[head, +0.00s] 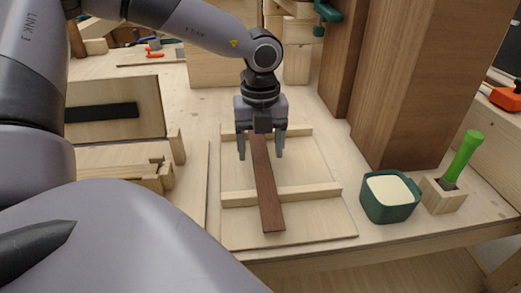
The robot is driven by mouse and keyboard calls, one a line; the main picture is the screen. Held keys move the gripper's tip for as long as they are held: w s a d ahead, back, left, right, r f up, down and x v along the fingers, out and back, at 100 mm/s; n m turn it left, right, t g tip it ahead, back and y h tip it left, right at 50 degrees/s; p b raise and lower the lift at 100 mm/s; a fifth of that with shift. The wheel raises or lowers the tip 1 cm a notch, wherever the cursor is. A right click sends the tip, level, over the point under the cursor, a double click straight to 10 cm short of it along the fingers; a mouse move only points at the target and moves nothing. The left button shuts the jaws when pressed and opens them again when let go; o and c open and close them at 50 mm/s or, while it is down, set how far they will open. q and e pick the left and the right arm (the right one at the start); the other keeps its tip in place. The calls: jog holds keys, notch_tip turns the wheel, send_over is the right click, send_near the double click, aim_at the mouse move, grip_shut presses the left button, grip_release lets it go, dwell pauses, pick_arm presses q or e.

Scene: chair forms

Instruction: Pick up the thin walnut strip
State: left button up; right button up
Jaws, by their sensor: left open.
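The thin walnut strip (266,190) is a dark brown length of wood lying across two pale battens on a light board (305,222). Its near end points toward the table's front edge. My left gripper (261,156) is open and points down over the strip's far part, with one finger on each side in the picture. The far end of the strip is hidden behind the gripper. I cannot tell how high the fingertips are above the board. My right gripper does not show.
A green tub (389,197) with pale contents and a wooden block (443,195) holding a green-handled tool (463,155) stand at the right. A thick wooden post (410,90) rises behind them. Wooden pieces (125,168) and a panel with a dark strip (102,112) are at the left.

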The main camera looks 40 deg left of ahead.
pick_arm(q)
jog(key=c, duration=1.1)
jog(key=shift+r, duration=0.1)
